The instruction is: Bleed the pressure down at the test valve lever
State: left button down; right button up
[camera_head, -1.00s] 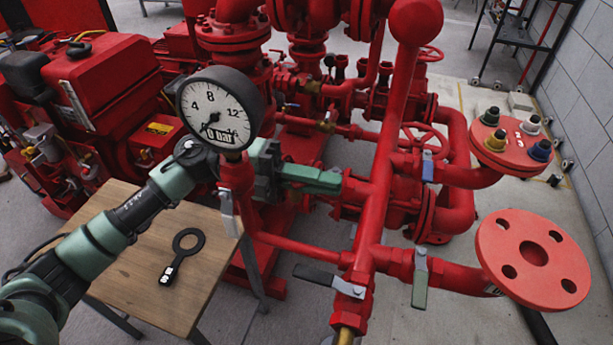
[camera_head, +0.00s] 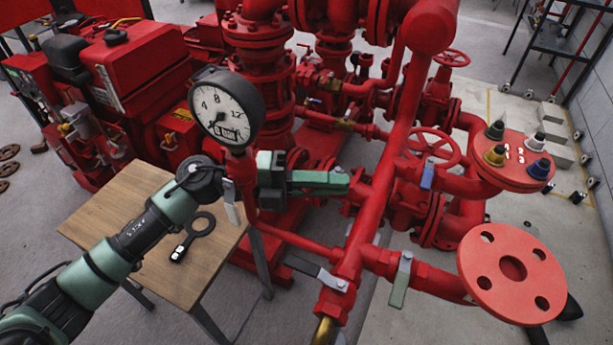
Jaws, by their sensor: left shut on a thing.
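My left gripper (camera_head: 322,182) is a green and black hand behind the gauge post, its fingers pointing right toward the red riser pipe (camera_head: 384,160). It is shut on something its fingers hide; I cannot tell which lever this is. The round pressure gauge (camera_head: 226,108) stands upright on a thin red pipe. Its digital line seems to read about 0 bar, though blurred. Several valve levers show: a grey one under the gauge (camera_head: 231,204), a blue one (camera_head: 427,174), a dark one low on the riser (camera_head: 316,270), and a grey-green one (camera_head: 401,281). My right gripper is not in view.
A wooden table (camera_head: 120,225) at left holds a black ring-handled tool (camera_head: 193,238). A red flange plate (camera_head: 513,272) and a flange with coloured caps (camera_head: 516,160) stand at right. A red engine (camera_head: 125,70) stands behind left. Floor at far right is partly clear.

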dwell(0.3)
pick_arm(q)
jog(key=c, duration=1.6)
grip_release()
jog(key=shift+o, duration=0.2)
jog(key=shift+w, duration=0.1)
